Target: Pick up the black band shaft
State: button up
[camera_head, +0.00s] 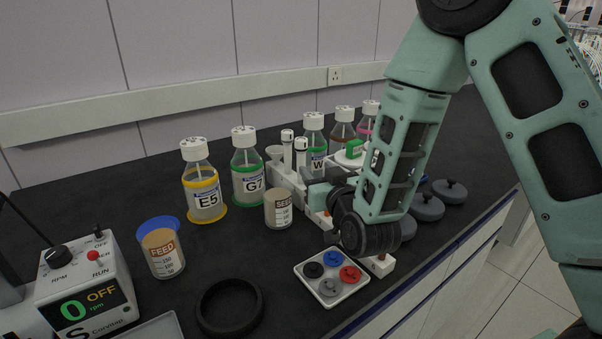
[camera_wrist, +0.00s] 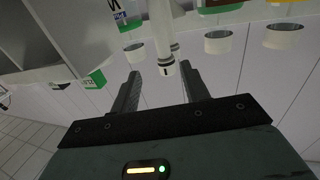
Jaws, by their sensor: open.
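Two slim white shafts with dark markings at their tops stand side by side in a white rack in the head view; the nearer is the black band shaft (camera_head: 301,158). The other white shaft (camera_head: 287,152) is just behind it on the left. In the wrist view, which looks upside down, the black band shaft (camera_wrist: 166,62) shows its dark-banded end near the gap between my fingertips, and the other shaft (camera_wrist: 135,52) is to its left. My gripper (camera_wrist: 161,78) is open with nothing held. In the head view my arm partly hides it.
A beige SEED jar (camera_head: 279,210), an orange FEED cup (camera_head: 163,252), a black ring (camera_head: 229,325) and a tray of coloured caps (camera_head: 317,287) are in front.

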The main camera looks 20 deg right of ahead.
aim_at(303, 159)
jog(key=shift+w+a+f+p, duration=0.2)
jog(key=shift+w+p, duration=0.2)
jog(key=shift+w, duration=1.2)
jog(key=shift+w+a+f+p, duration=0.1)
jog(key=shift+w+a+p, duration=0.2)
jog(key=shift+w, duration=1.35)
jog(key=shift+w+a+f+p, duration=0.1)
jog(key=shift+w+p, duration=0.35)
jog(key=shift+w, duration=1.15)
grip_shut()
